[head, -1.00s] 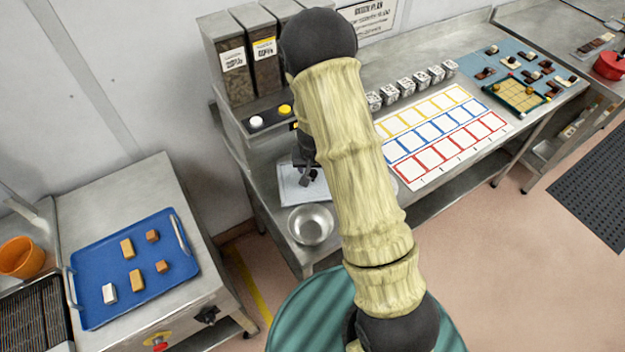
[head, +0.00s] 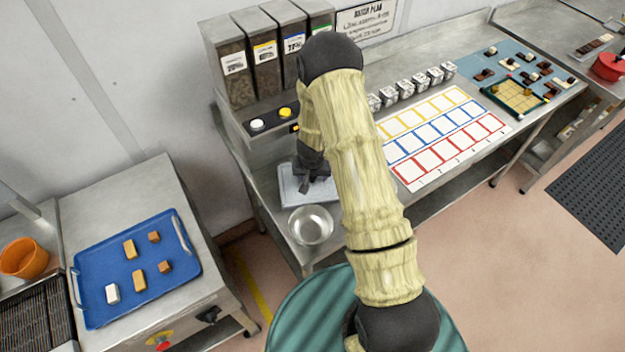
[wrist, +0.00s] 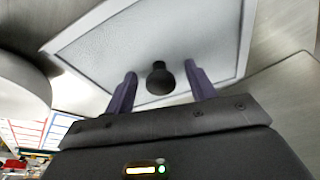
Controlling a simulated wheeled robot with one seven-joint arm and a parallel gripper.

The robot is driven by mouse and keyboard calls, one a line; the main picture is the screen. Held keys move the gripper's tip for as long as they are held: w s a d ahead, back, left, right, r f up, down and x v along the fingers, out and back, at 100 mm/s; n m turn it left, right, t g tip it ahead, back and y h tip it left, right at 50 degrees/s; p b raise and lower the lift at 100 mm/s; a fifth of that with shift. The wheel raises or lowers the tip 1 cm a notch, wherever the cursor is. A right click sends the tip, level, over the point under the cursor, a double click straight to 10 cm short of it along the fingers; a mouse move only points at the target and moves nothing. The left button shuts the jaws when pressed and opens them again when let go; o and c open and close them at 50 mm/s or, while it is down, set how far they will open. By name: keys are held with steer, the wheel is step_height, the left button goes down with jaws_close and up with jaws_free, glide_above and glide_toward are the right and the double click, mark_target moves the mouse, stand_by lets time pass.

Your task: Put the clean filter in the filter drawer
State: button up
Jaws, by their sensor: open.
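A pale framed panel with a grey mesh-like face, which looks like the filter (head: 287,190), lies on the steel counter behind the metal bowl. In the wrist view the same filter (wrist: 110,48) fills the upper middle, with a white rim and a black knob (wrist: 160,78) on it. My gripper (head: 308,188) is over the filter. In the wrist view my gripper (wrist: 160,76) is open, with one finger on each side of the knob and visible gaps to it. I cannot pick out the filter drawer in these views.
A metal bowl (head: 310,225) stands close in front of the filter. Dispensers (head: 268,65) and a box with white and yellow buttons (head: 287,112) stand behind. A coloured grid mat (head: 440,138) lies to the right. A blue tray (head: 100,310) with several small blocks is at the left.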

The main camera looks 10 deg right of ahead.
stand_by(0.5)
jaws_close()
steer(key=shift+s+r, duration=0.1)
steer(key=shift+s+d+r+b, duration=0.1)
steer(key=shift+s+r+b, duration=0.05)
steer(key=shift+b, duration=0.4)
step_height(320, 180, up, 11)
steer(key=s+d+b, duration=0.2)
steer(key=s+b, duration=0.2)
steer(key=s, duration=0.4)
steer(key=s+d+b, duration=0.3)
steer(key=s+b, duration=0.1)
steer(key=s, duration=0.4)
steer(key=shift+s+d, duration=0.15)
steer(key=shift+s, duration=0.05)
steer(key=shift+s, duration=0.1)
